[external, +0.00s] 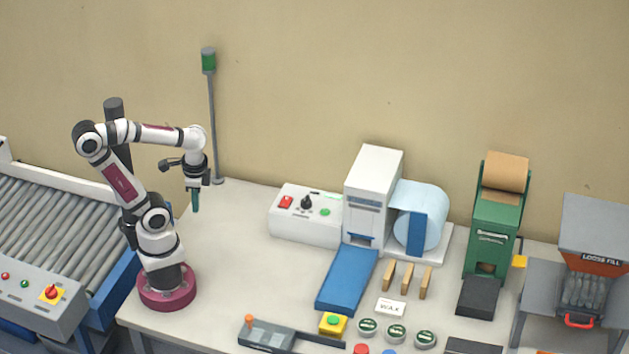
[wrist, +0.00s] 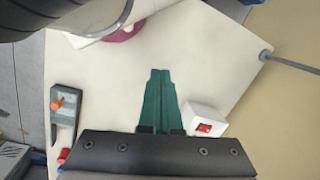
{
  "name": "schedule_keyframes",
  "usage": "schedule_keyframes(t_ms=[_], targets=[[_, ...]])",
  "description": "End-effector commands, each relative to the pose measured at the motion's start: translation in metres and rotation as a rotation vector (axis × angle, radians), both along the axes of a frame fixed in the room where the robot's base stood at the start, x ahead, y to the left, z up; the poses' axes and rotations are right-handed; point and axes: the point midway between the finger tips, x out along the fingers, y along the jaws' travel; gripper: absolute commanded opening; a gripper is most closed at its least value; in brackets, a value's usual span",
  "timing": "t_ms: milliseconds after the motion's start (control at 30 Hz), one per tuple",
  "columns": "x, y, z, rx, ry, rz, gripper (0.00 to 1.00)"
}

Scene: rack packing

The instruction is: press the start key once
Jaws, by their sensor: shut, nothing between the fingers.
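A white control box (external: 305,232) stands on the table, with a red rocker switch (external: 286,202), a black knob (external: 306,202) and a green key (external: 325,212) on its sloped top. No key's label is readable, so I cannot tell which is the start key. My gripper (external: 195,209) hangs pointing down over the table, left of the box and apart from it. Its teal fingers (wrist: 160,73) are shut with nothing between them. In the wrist view part of the box (wrist: 207,117) shows right of the fingers with its red switch; the green key is hidden there.
A white machine (external: 372,180) with a blue roll (external: 432,205) and blue chute (external: 347,280) adjoins the box. A yellow-based green button (external: 333,322) sits at the front. A conveyor panel (external: 40,298) has more buttons. A signal pole (external: 213,120) stands behind. Table between arm and box is clear.

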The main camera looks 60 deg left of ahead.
Motion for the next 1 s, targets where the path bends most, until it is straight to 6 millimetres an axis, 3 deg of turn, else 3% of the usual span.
schedule_keyframes(t_ms=[700,767,867,1000], targets=[[0.004,0.002,0.001,0.011,-0.003,-0.01,0.0],[0.013,0.007,0.002,0.039,-0.01,-0.036,0.0],[0.045,0.022,0.008,0.126,-0.037,-0.13,0.0],[0.112,0.04,0.017,0.279,-0.09,-0.335,0.0]])
